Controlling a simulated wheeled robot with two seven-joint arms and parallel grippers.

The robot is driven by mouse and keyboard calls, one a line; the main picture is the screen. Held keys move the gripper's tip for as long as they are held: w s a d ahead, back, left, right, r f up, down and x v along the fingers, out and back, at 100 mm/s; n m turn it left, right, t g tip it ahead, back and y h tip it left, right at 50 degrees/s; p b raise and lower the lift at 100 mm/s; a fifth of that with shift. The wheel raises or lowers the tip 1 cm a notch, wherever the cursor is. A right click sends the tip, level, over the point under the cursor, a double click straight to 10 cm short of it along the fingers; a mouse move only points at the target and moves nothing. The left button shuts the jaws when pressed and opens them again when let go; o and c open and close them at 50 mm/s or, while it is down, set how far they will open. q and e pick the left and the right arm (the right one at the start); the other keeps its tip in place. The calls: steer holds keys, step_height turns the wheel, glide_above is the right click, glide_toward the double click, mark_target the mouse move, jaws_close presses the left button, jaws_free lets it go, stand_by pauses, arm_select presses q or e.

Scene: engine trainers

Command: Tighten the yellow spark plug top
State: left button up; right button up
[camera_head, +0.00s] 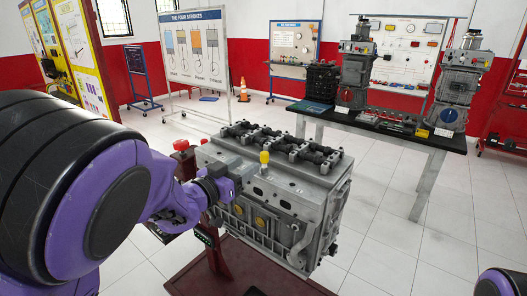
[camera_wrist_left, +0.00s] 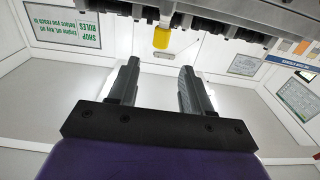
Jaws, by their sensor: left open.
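The yellow spark plug top (camera_head: 264,157) stands up from the upper face of the grey engine block (camera_head: 290,187), near its front edge. It also shows in the left wrist view (camera_wrist_left: 162,38), beyond the fingertips and roughly in line with the gap between them. My left gripper (camera_head: 235,166) is beside the engine's upper left part, left of the yellow top and apart from it. In the left wrist view the left gripper (camera_wrist_left: 158,72) has its two dark fingers spread with nothing between them. My right gripper is out of view.
The engine sits on a dark red stand (camera_head: 222,262) with a red knob (camera_head: 181,145) at its left. A black-topped table (camera_head: 372,127) with other engines stands at the back right. A whiteboard (camera_head: 193,45) and an orange cone (camera_head: 243,91) are behind. The floor to the right is clear.

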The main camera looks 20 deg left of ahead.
mark_target(262, 155)
arm_select(q)
steer(key=p+x, duration=0.3)
steer(key=x, duration=0.5)
steer(key=shift+w+d, duration=0.2)
steer(key=shift+w, duration=0.15)
steer(key=shift+w+d+f, duration=0.1)
steer(key=shift+w+f, duration=0.1)
steer(key=shift+w, duration=0.2)
jaws_close()
